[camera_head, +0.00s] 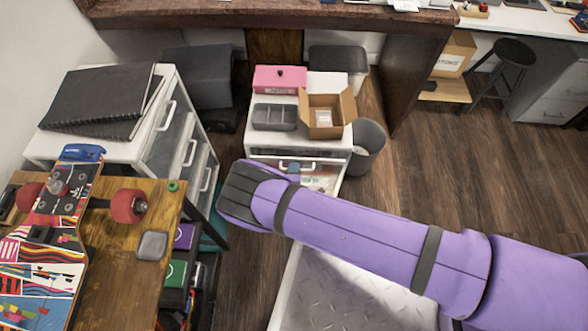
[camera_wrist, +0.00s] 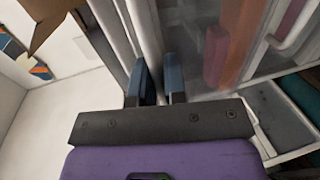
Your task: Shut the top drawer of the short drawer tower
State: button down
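The short drawer tower (camera_head: 258,140) is white and stands in the middle of the head view. Its top drawer (camera_head: 326,181) is pulled out, with some contents showing inside; my purple arm hides part of its front. In the wrist view the drawer's pale inside (camera_wrist: 40,110) lies at the left, and its handle (camera_wrist: 149,35) is a white bar running down to my fingers. My gripper (camera_wrist: 160,85) has two blue fingers close together, with the bar in the narrow gap between them. It appears shut on this handle. The exact contact is partly hidden.
A pink box (camera_head: 279,79), a grey tray (camera_head: 274,117) and an open cardboard box (camera_head: 325,115) sit on the tower. A grey bin (camera_head: 369,140) stands close at its right. A taller drawer tower (camera_head: 178,140) and a wooden workbench (camera_head: 110,270) stand at the left.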

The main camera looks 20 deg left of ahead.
aim_at(295, 159)
jog(key=shift+r+x, duration=0.2)
jog(key=shift+x, duration=0.85)
jog(key=shift+r+x, duration=0.25)
jog(key=shift+x, duration=0.8)
jog(key=shift+w, duration=0.1)
jog(key=c, duration=1.2)
grip_release()
jog(key=shift+w, duration=0.1)
